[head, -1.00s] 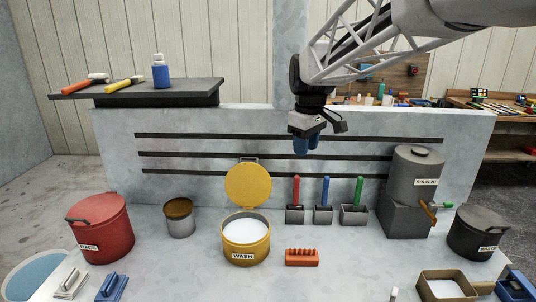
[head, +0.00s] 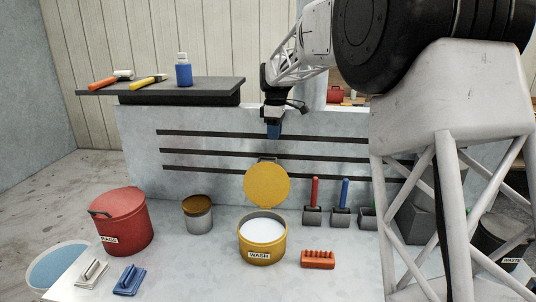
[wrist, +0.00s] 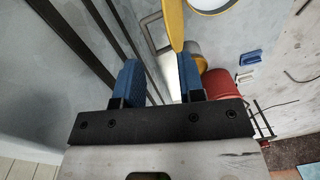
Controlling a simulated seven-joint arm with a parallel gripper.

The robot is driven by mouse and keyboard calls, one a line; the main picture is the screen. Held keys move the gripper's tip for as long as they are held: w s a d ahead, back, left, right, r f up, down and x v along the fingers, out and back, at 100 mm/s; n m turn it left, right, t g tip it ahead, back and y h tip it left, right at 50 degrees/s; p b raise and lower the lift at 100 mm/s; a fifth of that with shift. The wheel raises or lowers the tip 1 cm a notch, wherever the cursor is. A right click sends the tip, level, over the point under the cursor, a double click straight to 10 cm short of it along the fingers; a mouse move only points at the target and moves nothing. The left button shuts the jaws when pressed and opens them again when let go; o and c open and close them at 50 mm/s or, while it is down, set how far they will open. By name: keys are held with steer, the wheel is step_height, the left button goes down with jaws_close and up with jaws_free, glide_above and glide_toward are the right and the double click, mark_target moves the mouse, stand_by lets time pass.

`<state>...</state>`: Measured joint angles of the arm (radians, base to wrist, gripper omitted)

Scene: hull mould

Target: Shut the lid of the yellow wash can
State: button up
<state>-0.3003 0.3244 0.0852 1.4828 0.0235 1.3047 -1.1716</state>
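The yellow wash can (head: 262,248), labelled WASH, stands on the bench with white contents showing. Its round yellow lid (head: 266,187) is open and stands upright behind the can, in front of the grey back wall. A grey loop shows at the lid's top edge. In the wrist view the lid (wrist: 174,18) is edge-on at the top, with the grey loop (wrist: 153,33) beside it. My gripper (head: 274,134) hangs above the lid, apart from it. In the wrist view its two blue fingers (wrist: 158,75) are spread with nothing between them.
A red rags bin (head: 122,228) and a small pot with a brown lid (head: 198,217) stand left of the can. An orange block (head: 318,260) lies to its right. Brushes in holders (head: 313,215) stand behind that. A dark shelf (head: 160,90) holds tools and a bottle.

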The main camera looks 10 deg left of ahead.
steer(key=w+a, duration=0.1)
steer(key=w+a+f+n, duration=0.1)
steer(key=shift+w+a+f, duration=0.2)
steer(key=shift+w+a, duration=0.05)
steer(key=shift+w, duration=0.05)
steer(key=shift+f, duration=0.1)
steer(key=shift+s+f, duration=0.2)
steer(key=shift+f, duration=1.7)
steer(key=shift+s+f, duration=0.15)
steer(key=shift+f, duration=1.75)
jaws_close()
